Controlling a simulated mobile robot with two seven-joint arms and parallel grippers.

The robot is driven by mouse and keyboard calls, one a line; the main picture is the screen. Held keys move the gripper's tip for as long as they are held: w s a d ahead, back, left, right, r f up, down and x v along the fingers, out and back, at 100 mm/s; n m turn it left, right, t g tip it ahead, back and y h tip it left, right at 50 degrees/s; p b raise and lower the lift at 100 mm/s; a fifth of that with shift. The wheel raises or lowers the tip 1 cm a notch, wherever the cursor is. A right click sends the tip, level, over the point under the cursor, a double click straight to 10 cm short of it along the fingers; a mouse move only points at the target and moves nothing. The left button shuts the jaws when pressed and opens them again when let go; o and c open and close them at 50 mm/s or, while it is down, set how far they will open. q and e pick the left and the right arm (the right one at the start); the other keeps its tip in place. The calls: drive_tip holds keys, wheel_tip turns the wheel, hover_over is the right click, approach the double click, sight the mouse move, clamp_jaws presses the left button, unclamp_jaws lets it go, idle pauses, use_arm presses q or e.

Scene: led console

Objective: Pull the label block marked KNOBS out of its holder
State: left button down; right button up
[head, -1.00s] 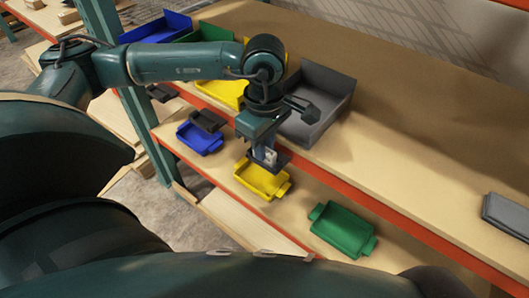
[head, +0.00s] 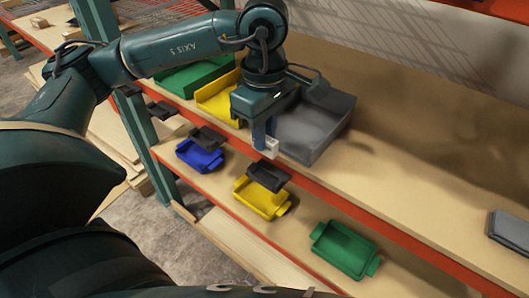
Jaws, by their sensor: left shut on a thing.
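My left gripper (head: 265,138) points down at the front edge of the upper shelf, shut on a small white block (head: 272,147), taken as the KNOBS label block. Its marking is too small to read. The block is partly hidden by the fingers. Just below it is a dark holder (head: 269,176) above the yellow tray (head: 262,199). The block appears clear of the holder, with a small gap between them. My right gripper is not in view.
More dark holders stand to the left (head: 208,138), above the blue tray (head: 198,157). A green tray (head: 343,250) is at the lower right. A grey bin (head: 322,125) and a yellow bin (head: 213,101) on the upper shelf are close behind the gripper.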

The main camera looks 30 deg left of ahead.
use_arm(q)
wheel_tip(320, 180, up, 3)
drive_tip(key=shift+r+p, duration=1.05)
drive_tip(key=shift+r, duration=0.45)
drive_tip(key=shift+s, duration=0.1)
